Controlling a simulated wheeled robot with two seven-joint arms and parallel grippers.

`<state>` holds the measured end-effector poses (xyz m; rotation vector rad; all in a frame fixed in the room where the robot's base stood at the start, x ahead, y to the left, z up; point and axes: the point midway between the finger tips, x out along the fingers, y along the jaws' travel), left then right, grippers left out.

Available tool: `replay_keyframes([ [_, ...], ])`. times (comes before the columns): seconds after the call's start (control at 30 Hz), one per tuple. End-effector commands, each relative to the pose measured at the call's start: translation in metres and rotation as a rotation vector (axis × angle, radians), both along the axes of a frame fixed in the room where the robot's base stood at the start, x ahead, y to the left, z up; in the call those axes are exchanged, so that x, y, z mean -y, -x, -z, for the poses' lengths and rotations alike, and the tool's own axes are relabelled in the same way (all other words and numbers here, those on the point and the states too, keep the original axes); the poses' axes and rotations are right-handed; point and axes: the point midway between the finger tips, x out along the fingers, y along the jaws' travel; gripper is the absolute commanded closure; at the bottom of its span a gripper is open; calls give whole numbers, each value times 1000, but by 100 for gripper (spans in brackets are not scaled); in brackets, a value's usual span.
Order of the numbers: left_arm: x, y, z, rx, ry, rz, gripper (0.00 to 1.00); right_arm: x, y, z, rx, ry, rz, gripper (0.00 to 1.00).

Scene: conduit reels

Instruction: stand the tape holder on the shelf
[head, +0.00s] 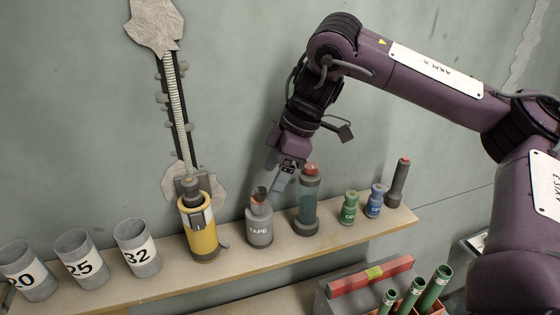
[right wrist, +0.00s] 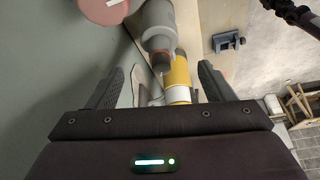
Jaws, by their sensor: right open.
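The tape holder (head: 259,225) is a grey can marked TAPE with a dark top that shows some red. My right gripper (head: 279,184) is open and empty, just above and to the right of the tape holder's top. My left gripper is not seen.
The yellow canister (head: 200,240) and the red-capped bottle (head: 307,205) stand close on either side. Green (head: 349,207) and blue (head: 375,201) bottles and a dark flashlight (head: 398,183) stand further right. Numbered cups (head: 138,250) stand left. A grey wall (head: 70,120) rises behind.

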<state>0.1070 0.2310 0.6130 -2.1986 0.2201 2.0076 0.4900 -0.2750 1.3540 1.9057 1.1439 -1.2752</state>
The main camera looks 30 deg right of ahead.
Motion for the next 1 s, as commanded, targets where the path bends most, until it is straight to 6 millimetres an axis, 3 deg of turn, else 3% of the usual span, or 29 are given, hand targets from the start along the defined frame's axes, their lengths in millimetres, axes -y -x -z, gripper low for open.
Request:
replay_keyframes([
  [0.33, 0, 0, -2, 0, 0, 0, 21, 8, 4, -23, 2, 1, 0, 25],
  [1.0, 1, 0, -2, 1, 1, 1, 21, 9, 5, -24, 0, 0, -1, 25],
])
